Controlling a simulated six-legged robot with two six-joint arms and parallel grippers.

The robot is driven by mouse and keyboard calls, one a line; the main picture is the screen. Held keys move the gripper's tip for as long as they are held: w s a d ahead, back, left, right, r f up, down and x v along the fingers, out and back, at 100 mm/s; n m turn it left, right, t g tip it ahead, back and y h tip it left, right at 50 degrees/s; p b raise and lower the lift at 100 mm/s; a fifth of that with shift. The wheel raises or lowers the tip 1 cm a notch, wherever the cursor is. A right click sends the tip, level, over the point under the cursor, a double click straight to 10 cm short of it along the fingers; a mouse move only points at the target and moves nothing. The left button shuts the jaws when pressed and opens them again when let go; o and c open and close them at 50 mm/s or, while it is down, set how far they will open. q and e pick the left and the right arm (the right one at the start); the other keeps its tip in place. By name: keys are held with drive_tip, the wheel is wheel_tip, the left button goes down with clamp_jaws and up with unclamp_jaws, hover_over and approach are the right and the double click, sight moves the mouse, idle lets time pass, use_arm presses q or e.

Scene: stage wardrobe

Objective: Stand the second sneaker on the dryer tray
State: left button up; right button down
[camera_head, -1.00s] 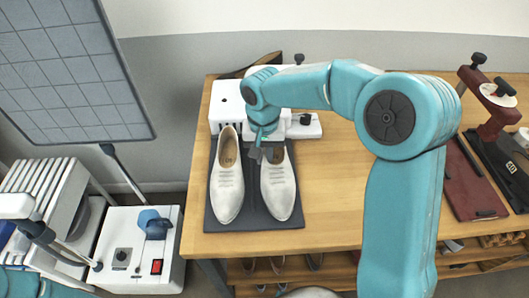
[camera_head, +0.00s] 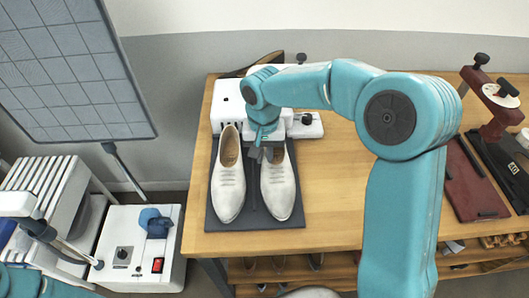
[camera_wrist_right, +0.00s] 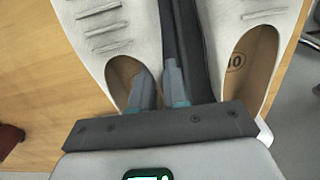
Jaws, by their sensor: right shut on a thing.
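Two off-white lace-up shoes stand side by side on the dark dryer tray (camera_head: 255,218), toes toward the table's front edge. One is the left shoe (camera_head: 228,185); the other is the right shoe (camera_head: 278,188). My right gripper (camera_head: 263,153) is at the right shoe's heel opening. In the wrist view the right gripper (camera_wrist_right: 160,85) has one finger inside the opening of the shoe (camera_wrist_right: 98,30) and one outside, shut on its inner side wall. The other shoe (camera_wrist_right: 251,42) is apart from the fingers. The right shoe's heel is partly hidden. My left gripper does not show.
A white dryer unit (camera_head: 226,105) stands behind the shoes on the wooden table (camera_head: 325,205). A dark red device (camera_head: 492,105) is at the table's right. A white box with a red switch (camera_head: 140,250) stands left of the table. Bare tabletop lies right of the tray.

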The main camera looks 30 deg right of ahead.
drive_tip(key=shift+f, duration=0.3)
drive_tip(key=c, duration=1.1)
unclamp_jaws()
drive_tip(key=shift+o, duration=0.2)
drive_tip(key=shift+r, duration=0.15)
wheel_tip(320, 180, up, 16)
drive_tip(key=shift+p, duration=0.45)
drive_tip(key=shift+a, duration=0.1)
